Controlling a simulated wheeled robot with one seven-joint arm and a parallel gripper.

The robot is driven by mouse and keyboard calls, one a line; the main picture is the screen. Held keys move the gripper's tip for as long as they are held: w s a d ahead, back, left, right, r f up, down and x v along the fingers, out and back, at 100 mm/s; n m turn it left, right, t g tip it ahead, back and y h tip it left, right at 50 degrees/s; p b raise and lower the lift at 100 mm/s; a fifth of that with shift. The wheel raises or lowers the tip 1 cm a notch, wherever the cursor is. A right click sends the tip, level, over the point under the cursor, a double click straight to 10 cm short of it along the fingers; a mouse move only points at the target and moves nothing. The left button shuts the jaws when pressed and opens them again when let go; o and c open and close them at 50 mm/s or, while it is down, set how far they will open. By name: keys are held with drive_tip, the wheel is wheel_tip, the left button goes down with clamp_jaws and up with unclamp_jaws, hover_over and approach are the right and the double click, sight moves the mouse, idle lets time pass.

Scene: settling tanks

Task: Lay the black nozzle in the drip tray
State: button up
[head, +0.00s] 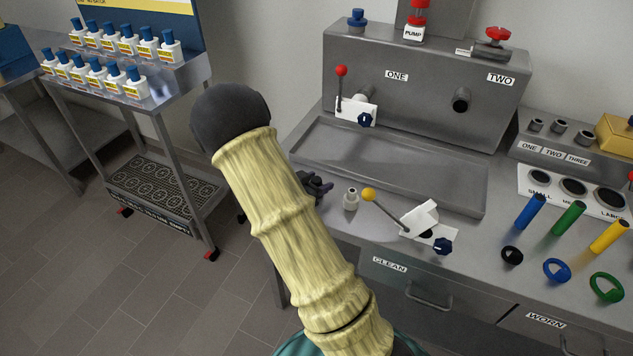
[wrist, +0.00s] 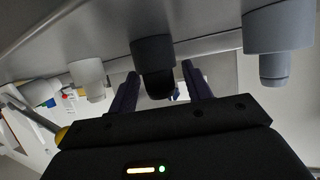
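The black nozzle (wrist: 153,62) is in the middle of the wrist view, between the fingers of my gripper (wrist: 160,82). The fingers are apart, with a gap between the nozzle and the right one. The nozzle still meets the bench surface. In the head view my gripper (head: 318,188) is low at the bench's left end, partly hidden by my arm, and the nozzle is hard to make out there. The drip tray (head: 410,172) appears to be the wide, shallow, empty metal basin under the valve panel, behind and right of my gripper.
A light grey nozzle (head: 351,200) stands close right of my gripper. A blue-grey nozzle (wrist: 275,35) stands on its other side in the wrist view. A yellow-knobbed lever (head: 370,196) rises at the tray's front. Coloured tubes and rings occupy the bench's right.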

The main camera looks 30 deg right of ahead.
drive_tip(key=shift+a+f+b, duration=0.1)
drive_tip(key=shift+f+b, duration=0.1)
drive_tip(key=shift+b, duration=0.3)
drive_tip(key=v, duration=1.7)
drive_tip(key=shift+a+p, duration=0.2)
drive_tip(key=shift+p, duration=0.2)
drive_tip(key=shift+f, duration=0.1)
